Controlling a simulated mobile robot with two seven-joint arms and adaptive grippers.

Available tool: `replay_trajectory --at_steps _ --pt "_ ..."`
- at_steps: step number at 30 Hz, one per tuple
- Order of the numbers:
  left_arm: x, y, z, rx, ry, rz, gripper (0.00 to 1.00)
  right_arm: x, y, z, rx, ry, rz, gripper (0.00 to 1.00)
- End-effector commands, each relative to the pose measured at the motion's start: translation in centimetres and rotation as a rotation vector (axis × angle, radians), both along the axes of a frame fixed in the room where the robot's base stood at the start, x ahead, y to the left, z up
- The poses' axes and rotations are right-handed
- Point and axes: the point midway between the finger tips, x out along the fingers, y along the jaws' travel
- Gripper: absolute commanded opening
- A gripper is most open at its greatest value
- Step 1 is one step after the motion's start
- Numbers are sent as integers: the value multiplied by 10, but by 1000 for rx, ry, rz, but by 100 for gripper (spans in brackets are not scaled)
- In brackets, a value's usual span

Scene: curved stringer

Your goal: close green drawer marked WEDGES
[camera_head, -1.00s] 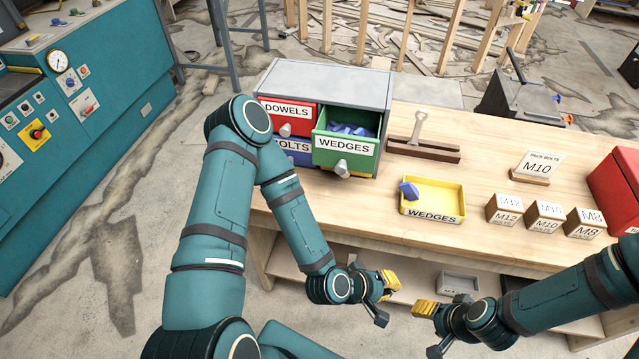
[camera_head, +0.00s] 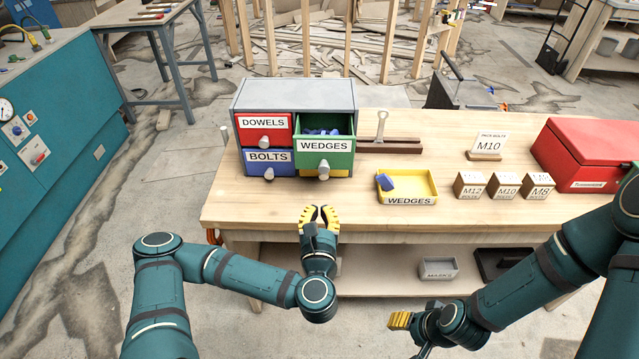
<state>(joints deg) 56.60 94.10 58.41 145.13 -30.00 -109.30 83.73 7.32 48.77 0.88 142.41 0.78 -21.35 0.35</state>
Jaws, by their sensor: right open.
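The green drawer (camera_head: 325,157) marked WEDGES stands pulled out of the grey cabinet (camera_head: 295,95), at its upper right. Blue wedges (camera_head: 322,132) lie inside it, and a pale knob (camera_head: 323,170) sits on its front. My left gripper (camera_head: 319,209) is at the table's front edge, below and in front of the green drawer, pointing toward it.
The red DOWELS drawer (camera_head: 264,123) and blue BOLTS drawer (camera_head: 256,157) are shut. A yellow WEDGES tray (camera_head: 431,187) with one blue wedge (camera_head: 386,183) is to the right. Labelled blocks (camera_head: 504,186) and a red box (camera_head: 585,150) stand further right. The tabletop left of the tray is clear.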

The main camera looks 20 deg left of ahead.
Motion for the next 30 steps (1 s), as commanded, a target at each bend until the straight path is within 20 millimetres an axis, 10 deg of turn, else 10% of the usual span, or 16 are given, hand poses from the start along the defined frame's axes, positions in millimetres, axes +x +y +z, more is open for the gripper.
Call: replay_trajectory --at_steps 15,30 --pt "92 27 0 5 1 -1 0 0 0 1 0 0 1 53" --pt "110 31 -1 4 2 -3 0 0 0 1 0 0 0 53"
